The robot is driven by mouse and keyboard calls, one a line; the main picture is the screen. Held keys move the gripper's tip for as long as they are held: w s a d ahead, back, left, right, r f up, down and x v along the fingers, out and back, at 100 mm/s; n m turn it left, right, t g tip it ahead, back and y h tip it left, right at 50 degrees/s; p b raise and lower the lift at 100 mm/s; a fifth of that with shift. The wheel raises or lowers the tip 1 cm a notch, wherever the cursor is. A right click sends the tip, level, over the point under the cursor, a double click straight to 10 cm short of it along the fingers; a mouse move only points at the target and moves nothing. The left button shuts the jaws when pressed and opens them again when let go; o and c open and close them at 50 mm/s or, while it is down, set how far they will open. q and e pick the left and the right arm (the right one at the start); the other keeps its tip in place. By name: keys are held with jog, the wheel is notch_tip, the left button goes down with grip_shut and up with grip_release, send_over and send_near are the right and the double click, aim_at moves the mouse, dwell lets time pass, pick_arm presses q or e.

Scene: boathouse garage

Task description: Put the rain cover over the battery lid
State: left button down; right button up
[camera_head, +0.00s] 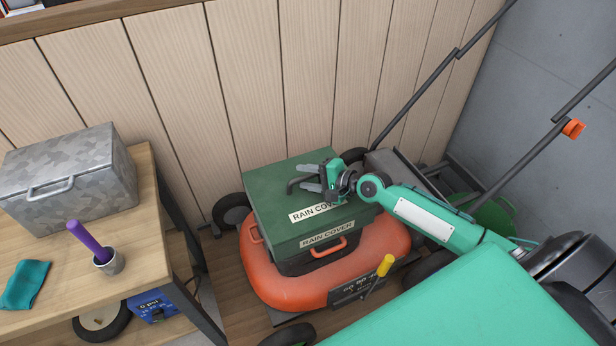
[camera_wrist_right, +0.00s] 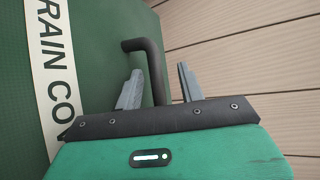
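The rain cover (camera_head: 270,187) is a green box-shaped cover with white "RAIN COVER" labels on its top and front. It sits over the middle of the orange mower (camera_head: 270,285). The battery lid cannot be made out; the cover hides what is beneath it, apart from a dark part below its front edge. My right gripper (camera_head: 306,177) is over the cover's top at a dark bent handle (camera_head: 293,186). In the right wrist view the handle (camera_wrist_right: 153,68) stands between the two grey fingers (camera_wrist_right: 158,82), which are apart with a gap visible. My left gripper is not in view.
A wooden bench (camera_head: 150,230) at left holds a grey metal box (camera_head: 75,175), a cup (camera_head: 108,262) with a purple-handled tool, and a teal cloth (camera_head: 25,284). A plank wall (camera_head: 200,90) stands close behind the mower. The mower's handlebars (camera_head: 540,145) rise at right.

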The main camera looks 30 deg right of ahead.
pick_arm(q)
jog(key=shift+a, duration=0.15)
